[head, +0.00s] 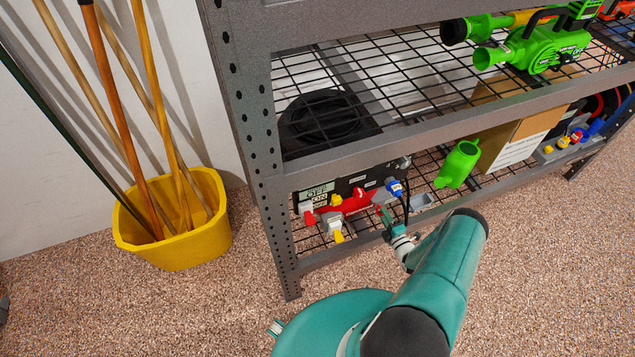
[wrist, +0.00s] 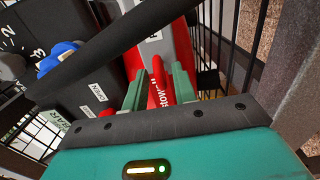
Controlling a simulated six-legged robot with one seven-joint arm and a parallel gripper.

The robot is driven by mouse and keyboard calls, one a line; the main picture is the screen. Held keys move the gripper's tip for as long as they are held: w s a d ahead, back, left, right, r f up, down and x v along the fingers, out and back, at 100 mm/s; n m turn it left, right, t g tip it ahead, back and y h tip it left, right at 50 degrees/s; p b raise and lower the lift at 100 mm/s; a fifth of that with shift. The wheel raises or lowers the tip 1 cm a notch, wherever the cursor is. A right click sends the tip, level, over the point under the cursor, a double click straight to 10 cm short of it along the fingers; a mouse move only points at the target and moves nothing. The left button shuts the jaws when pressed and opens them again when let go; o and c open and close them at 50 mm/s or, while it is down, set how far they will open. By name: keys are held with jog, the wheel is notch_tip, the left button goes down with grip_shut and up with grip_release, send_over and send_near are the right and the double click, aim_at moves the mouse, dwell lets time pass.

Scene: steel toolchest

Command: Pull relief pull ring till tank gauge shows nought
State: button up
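A black compressor-like unit (head: 345,187) with red, yellow and blue fittings stands on the lower shelf. A label (head: 316,192) with large lettering is at its left end. My gripper (head: 385,215) is at the unit's right front. In the wrist view, its green fingers (wrist: 161,75) stand apart, with a red part (wrist: 162,92) bearing white lettering between or beyond them; I cannot tell if they touch it. A blue knob (wrist: 58,55) sits near numbers 1, 2 and 3. I cannot pick out the pull ring or a gauge reading.
The grey shelf post (head: 262,150) and front rail (head: 345,257) frame the unit. Black mesh shelving is above it. A green can (head: 458,165) and a cardboard box (head: 520,130) are to the right. A yellow bucket of poles (head: 205,240) stands left.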

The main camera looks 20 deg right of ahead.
grip_shut()
jog(key=shift+s, duration=0.65)
dwell(0.8)
